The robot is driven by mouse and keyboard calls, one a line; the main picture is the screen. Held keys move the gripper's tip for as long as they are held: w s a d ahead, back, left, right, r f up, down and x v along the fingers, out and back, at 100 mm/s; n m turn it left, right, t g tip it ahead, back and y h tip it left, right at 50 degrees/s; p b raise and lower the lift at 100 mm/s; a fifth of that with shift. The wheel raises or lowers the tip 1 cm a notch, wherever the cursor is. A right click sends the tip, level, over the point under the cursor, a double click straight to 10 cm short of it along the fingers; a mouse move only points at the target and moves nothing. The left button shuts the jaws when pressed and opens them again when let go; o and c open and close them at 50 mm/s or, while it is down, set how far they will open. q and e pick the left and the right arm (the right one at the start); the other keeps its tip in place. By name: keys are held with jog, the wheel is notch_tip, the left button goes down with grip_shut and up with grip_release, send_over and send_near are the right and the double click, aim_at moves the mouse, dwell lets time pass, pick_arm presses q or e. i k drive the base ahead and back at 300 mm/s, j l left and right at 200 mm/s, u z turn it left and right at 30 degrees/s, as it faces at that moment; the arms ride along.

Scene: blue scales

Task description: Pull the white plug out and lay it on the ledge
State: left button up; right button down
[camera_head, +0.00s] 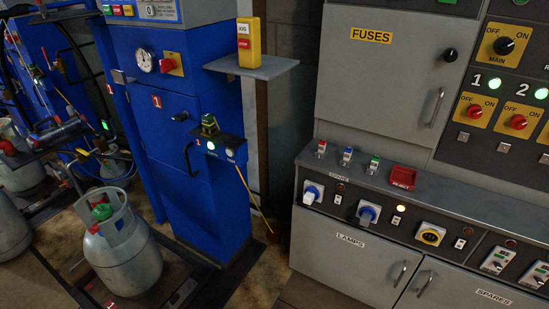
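The grey ledge (455,198) runs above this panel and below the fuse cabinet. Neither of my grippers is in view.
On the ledge stand small red (321,148), blue (347,156) and green (373,165) pieces and a red reject tray (403,178). A blue scale column (195,130) and gas cylinder (122,255) stand left.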

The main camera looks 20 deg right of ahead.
aim_at(311, 194)
jog(key=z, duration=0.4)
jog(key=i+j+z, duration=0.15)
jog(key=z, duration=0.25)
jog(key=i+j+z, duration=0.15)
jog(key=j+z, duration=0.3)
jog(key=i+j+z, duration=0.1)
jog(key=z, duration=0.3)
jog(key=j+z, duration=0.6)
jog(key=j, duration=1.3)
